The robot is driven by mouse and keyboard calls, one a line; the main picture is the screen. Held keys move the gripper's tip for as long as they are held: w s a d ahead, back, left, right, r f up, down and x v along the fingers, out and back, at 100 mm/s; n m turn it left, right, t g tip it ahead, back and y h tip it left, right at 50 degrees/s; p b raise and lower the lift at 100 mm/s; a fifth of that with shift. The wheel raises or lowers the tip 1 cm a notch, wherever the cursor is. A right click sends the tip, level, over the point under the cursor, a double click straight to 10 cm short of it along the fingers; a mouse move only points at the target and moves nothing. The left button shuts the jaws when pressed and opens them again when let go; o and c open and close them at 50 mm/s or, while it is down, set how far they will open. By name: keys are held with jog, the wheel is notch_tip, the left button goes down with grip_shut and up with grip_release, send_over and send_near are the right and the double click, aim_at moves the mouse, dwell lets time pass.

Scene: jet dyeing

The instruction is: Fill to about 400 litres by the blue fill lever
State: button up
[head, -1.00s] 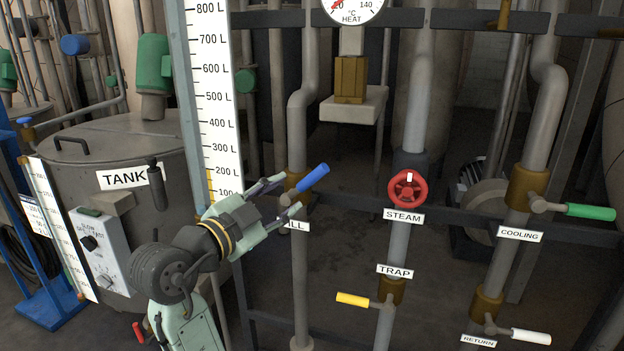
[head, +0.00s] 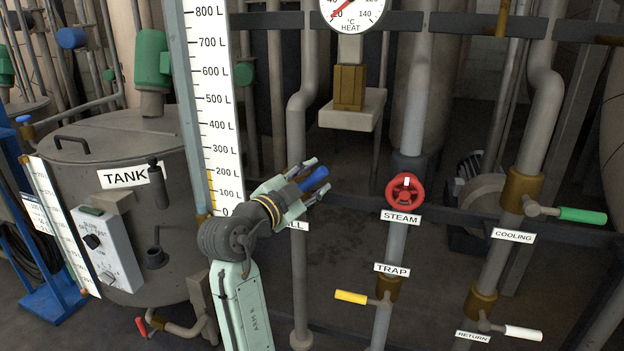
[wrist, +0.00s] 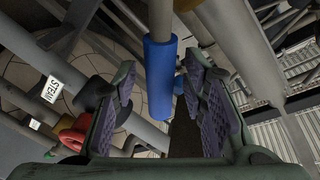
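The blue fill lever (head: 314,179) sticks out up and right from the fill pipe (head: 298,265), its base hidden behind my gripper. My gripper (head: 318,176) is at the lever with its fingers apart. In the wrist view the blue handle (wrist: 161,75) lies between the two open fingers, with gaps at both sides. The litre scale (head: 220,110) stands left of the gripper, and its orange level column (head: 211,188) reaches roughly 200 L. The fill label (head: 299,226) is partly hidden by my gripper.
The red steam wheel (head: 405,190) is right of the lever; the yellow trap lever (head: 351,297) is lower. The green cooling lever (head: 582,215) and white return lever (head: 523,333) are farther right. The tank (head: 120,150) stands left. A heat gauge (head: 350,12) is above.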

jog(key=shift+c, duration=0.5)
grip_shut()
